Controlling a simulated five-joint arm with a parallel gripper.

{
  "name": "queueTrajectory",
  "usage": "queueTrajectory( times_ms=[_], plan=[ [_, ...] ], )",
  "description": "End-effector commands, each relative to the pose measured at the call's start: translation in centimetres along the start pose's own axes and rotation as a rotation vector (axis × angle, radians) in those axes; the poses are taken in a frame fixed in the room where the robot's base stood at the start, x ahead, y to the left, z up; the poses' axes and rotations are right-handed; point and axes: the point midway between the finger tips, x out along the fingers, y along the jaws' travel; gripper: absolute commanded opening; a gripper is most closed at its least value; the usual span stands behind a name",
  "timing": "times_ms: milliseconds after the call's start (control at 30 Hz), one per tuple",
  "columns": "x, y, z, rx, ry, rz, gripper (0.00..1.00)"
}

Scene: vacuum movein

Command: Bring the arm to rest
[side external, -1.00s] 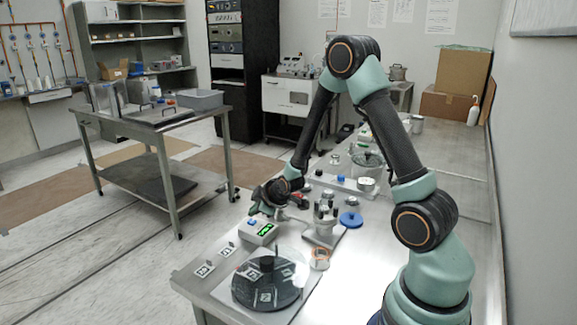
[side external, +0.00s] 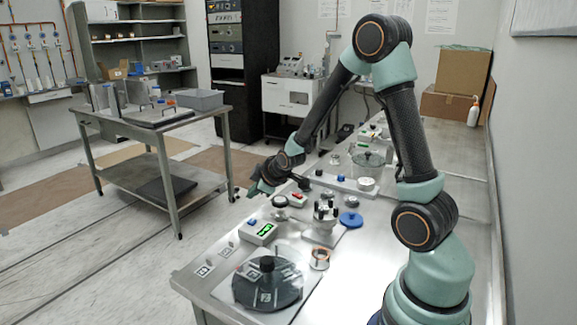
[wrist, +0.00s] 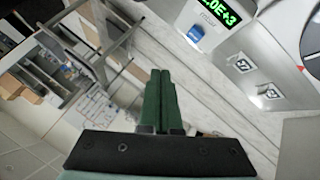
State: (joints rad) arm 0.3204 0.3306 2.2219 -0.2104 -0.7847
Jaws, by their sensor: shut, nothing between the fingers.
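My gripper (side external: 256,190) is in the air at the left edge of the steel bench, above and behind the gauge box with the green display (side external: 260,231). In the wrist view my gripper (wrist: 160,78) shows its two green fingers pressed together with nothing between them. My arm is bent, with its elbow high above the bench. In the wrist view the gauge box (wrist: 205,18) is at the upper right, apart from the fingers.
A dark disc with a black knob (side external: 267,284) is at the bench front. Metal fittings (side external: 324,212), a blue disc (side external: 350,219) and a copper-coloured ring (side external: 319,259) stand nearby. A steel cart (side external: 160,127) is across the aisle. Clear air surrounds my gripper.

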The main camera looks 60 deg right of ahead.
Motion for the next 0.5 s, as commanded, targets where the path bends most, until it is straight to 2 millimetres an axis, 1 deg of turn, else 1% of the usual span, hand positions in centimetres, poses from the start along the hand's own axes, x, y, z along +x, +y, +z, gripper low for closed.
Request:
queueTrajectory(
  times_ms=[67,133,233,367,400,467,500],
  plan=[
    [-0.2,0.0,-0.2,0.004,0.001,-0.002,0.00],
    [-0.8,-0.1,-0.7,0.015,0.002,-0.009,0.00],
    [-2.6,-0.5,-1.9,0.053,0.001,-0.034,0.00],
    [-6.4,-1.7,-3.7,0.131,-0.012,-0.086,0.00],
    [-7.7,-2.1,-4.2,0.158,-0.018,-0.102,0.00],
    [-9.6,-2.8,-4.7,0.197,-0.031,-0.128,0.00],
    [-10.8,-3.3,-4.9,0.224,-0.040,-0.144,0.00]
  ],
)
